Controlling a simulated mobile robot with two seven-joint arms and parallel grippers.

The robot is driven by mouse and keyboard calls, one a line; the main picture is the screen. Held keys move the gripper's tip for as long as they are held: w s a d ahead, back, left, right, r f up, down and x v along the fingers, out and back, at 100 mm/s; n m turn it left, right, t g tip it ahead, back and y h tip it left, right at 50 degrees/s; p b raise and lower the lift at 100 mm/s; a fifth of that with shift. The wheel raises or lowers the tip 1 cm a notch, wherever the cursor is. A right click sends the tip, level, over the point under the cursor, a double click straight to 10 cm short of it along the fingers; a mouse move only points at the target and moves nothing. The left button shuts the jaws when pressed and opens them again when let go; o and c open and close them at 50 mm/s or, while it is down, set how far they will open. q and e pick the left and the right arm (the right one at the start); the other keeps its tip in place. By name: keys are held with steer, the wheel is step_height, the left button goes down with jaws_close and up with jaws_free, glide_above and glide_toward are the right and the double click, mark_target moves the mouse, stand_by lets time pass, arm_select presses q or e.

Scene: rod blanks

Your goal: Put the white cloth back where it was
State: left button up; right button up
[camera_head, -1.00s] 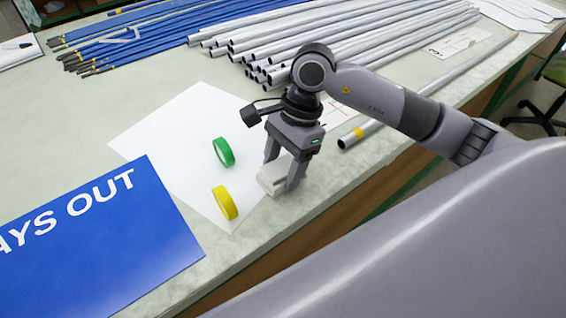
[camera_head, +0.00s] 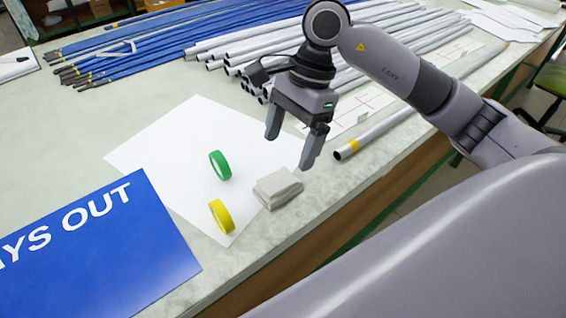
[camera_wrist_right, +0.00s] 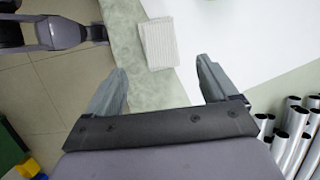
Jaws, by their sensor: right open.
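The white cloth (camera_head: 277,188) is a folded pale pad. It lies at the right edge of the white sheet, partly over the table's bare surface. It also shows in the right wrist view (camera_wrist_right: 160,44), beyond the fingertips. My right gripper (camera_head: 290,148) is open and empty, above and behind the cloth and apart from it. Its two fingers also show in the right wrist view (camera_wrist_right: 163,72) with nothing between them. My left gripper is not in view.
A green tape roll (camera_head: 220,165) and a yellow tape roll (camera_head: 221,216) stand on the white sheet (camera_head: 165,150). A blue sign (camera_head: 90,250) lies at front left. Grey tubes (camera_head: 240,50) and blue rods (camera_head: 130,45) lie at the back. A single tube (camera_head: 375,132) lies near the table's right edge.

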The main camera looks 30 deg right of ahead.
steer(key=shift+v, duration=1.8)
